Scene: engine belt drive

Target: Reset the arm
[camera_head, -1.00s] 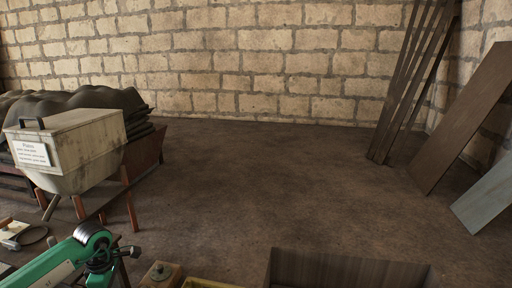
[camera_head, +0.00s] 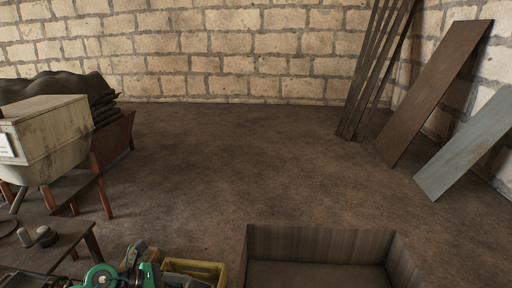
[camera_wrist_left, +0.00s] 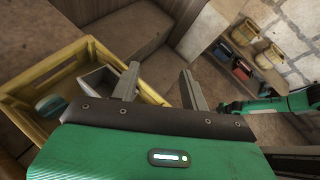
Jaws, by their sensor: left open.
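In the left wrist view my left gripper (camera_wrist_left: 160,88) is open, with its two grey fingers well apart and nothing between them. It is above and beside a yellow crate (camera_wrist_left: 45,68) that holds a grey box-like part (camera_wrist_left: 98,82) and a green-ended item. In the head view parts of my green arm show at the bottom left, beside the yellow crate (camera_head: 222,272); the fingers cannot be made out there. A green arm with a dark end (camera_wrist_left: 235,107) shows at the right of the wrist view, too small to read its jaws.
A large open wooden box (camera_head: 320,236) stands right of the crate. A low table (camera_head: 75,243) and a cart with a pale bin (camera_head: 55,135) stand at left. Planks (camera_head: 435,90) lean on the right wall. A shelf (camera_wrist_left: 225,55) shows in the wrist view. The middle floor is clear.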

